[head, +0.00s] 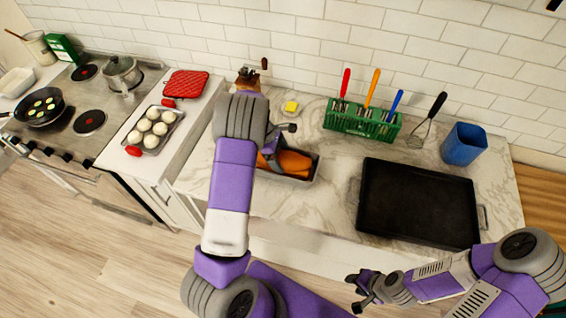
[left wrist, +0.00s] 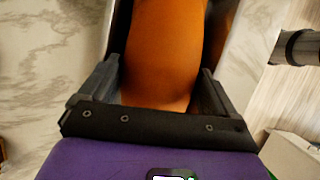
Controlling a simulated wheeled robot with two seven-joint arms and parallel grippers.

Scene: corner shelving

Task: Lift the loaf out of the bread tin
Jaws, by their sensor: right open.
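The orange-brown loaf (head: 294,162) lies in the dark bread tin (head: 314,176) on the marble counter, partly hidden by my left arm in the head view. My left gripper (head: 272,150) is down at the tin. In the left wrist view, the loaf (left wrist: 163,50) lies between the two fingers of my left gripper (left wrist: 162,88), one on each side. I cannot tell whether both fingers press on it. My right gripper (head: 357,290) is open and empty, low in front of the counter.
A black tray (head: 418,205) lies to the right of the tin. Counter between tin and tray is clear.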

